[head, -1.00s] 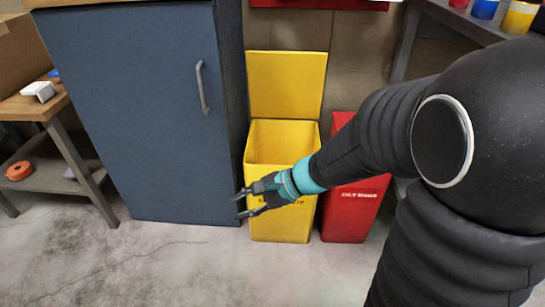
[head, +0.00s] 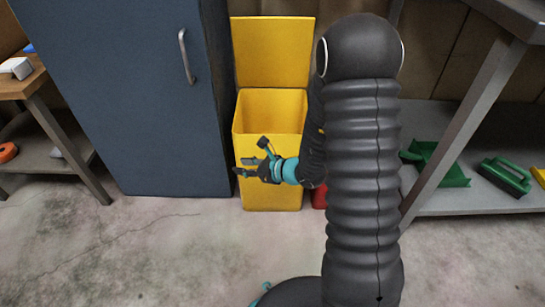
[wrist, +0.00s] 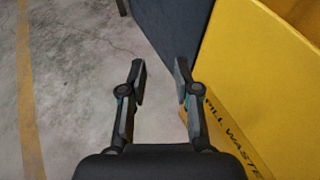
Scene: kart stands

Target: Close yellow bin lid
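The yellow bin (head: 270,122) stands on the floor just right of the blue cabinet. Its yellow lid (head: 272,52) is open and stands upright at the back, against the wall. The bin's inside shows and looks empty as far as I can see. My gripper (head: 240,167) is in front of the bin's front face, below the rim, pointing left. In the wrist view my gripper (wrist: 161,82) has its fingers apart with nothing between them. The bin's front face (wrist: 252,75), with dark lettering, is close to the right finger; I cannot tell if they touch.
The blue cabinet (head: 130,95) stands close on the left of the bin. A red bin (head: 319,196) is mostly hidden behind my arm. The floor in front is clear.

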